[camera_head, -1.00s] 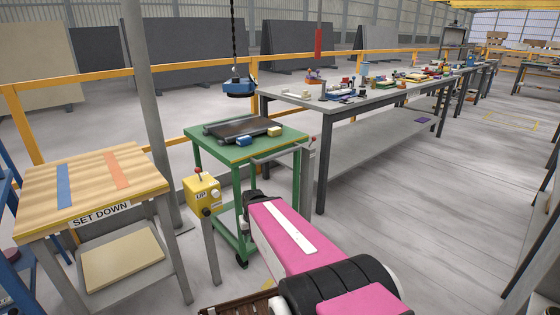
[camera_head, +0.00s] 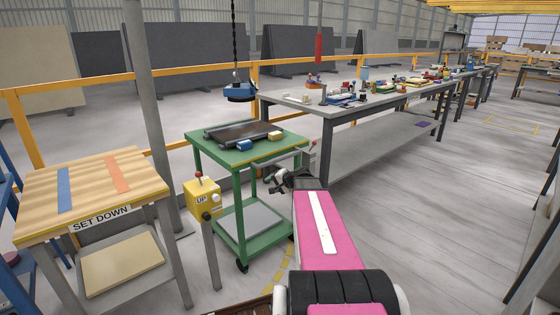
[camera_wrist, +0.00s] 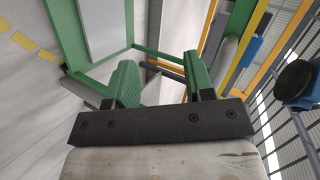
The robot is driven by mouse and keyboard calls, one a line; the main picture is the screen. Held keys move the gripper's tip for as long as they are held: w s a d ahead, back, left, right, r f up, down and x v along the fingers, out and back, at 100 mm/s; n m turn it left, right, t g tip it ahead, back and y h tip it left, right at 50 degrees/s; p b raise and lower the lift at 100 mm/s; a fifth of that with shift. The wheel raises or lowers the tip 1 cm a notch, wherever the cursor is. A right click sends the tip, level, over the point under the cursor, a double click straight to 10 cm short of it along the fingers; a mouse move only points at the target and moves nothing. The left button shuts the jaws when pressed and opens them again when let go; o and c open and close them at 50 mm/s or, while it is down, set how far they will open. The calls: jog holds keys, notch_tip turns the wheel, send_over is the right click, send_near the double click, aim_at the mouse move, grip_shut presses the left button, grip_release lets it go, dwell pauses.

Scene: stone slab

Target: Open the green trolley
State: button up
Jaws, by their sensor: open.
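The green trolley (camera_head: 217,151) stands in the middle of the head view, with a grey lower shelf (camera_head: 250,222). A grey handle bar (camera_head: 275,160) runs along its near right side, and a small red-knobbed lever (camera_head: 312,145) shows at its right end. My gripper (camera_head: 279,182) is just below and in front of this bar. In the wrist view my gripper (camera_wrist: 162,78) is open, with nothing between its fingers. The trolley's green frame (camera_wrist: 66,38) is beyond them, and a grey bar (camera_wrist: 228,64) lies right of the right finger. Contact cannot be told.
A yellow UP control box (camera_head: 202,201) stands left. A SET DOWN table (camera_head: 90,190) is farther left; a long workbench (camera_head: 345,108) is behind right. A blue hoist (camera_head: 239,92) hangs above.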

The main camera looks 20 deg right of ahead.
aim_at(282, 159)
jog(key=w+d+r+m+t+h, duration=0.1)
jog(key=w+d+r+m+t, duration=0.15)
jog(key=d, duration=0.35)
jog(key=w+d+r+m+t, duration=0.2)
jog(key=d+r, duration=0.2)
jog(key=d, duration=0.2)
jog(key=x, duration=1)
jog(key=shift+f, duration=0.1)
grip_shut()
